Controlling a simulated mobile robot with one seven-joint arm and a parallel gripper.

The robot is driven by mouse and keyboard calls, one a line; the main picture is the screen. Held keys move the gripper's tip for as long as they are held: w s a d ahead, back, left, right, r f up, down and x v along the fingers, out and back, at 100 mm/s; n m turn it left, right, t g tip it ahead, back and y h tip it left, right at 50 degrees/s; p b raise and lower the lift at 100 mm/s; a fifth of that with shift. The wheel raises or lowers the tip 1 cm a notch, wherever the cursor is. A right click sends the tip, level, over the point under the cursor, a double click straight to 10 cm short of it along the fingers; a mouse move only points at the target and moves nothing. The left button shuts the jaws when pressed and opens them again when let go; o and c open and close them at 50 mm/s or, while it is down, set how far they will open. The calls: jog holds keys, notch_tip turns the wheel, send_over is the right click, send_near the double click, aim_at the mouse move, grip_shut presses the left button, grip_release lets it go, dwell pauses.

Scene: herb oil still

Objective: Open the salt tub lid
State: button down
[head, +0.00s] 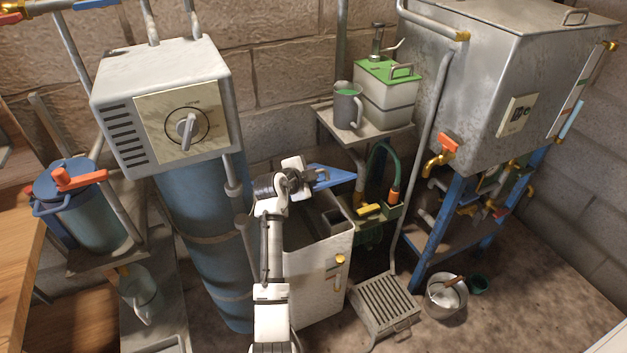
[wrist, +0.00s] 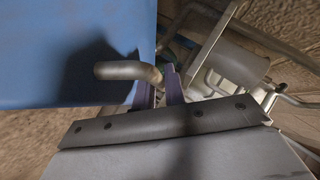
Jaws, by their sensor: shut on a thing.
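The salt tub appears to be the white bin (head: 318,265) standing in the middle of the head view. Its blue lid (head: 336,177) is raised and tilted above it, and part of the grey interior shows below. In the wrist view the lid (wrist: 70,45) fills the upper left, with a bent metal handle (wrist: 125,70) on its face. My gripper (head: 311,179) is at the left edge of the lid. In the wrist view my gripper's purple fingers (wrist: 158,87) are shut on the end of the handle. My arm hides part of the tub's left side.
A blue column with a white dial box (head: 165,105) stands close on the left. A shelf on the right holds a grey mug (head: 347,106) and a green-lidded container (head: 386,84). A grated step (head: 385,303) and a metal bucket (head: 445,300) are on the floor.

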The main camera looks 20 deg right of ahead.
jog(key=shift+w+a+r, duration=0.1)
jog(key=shift+w+r, duration=0.05)
jog(key=c, duration=1.7)
grip_release()
jog(key=shift+c, duration=0.2)
notch_tip(320, 180, up, 20)
jog(key=b, duration=0.4)
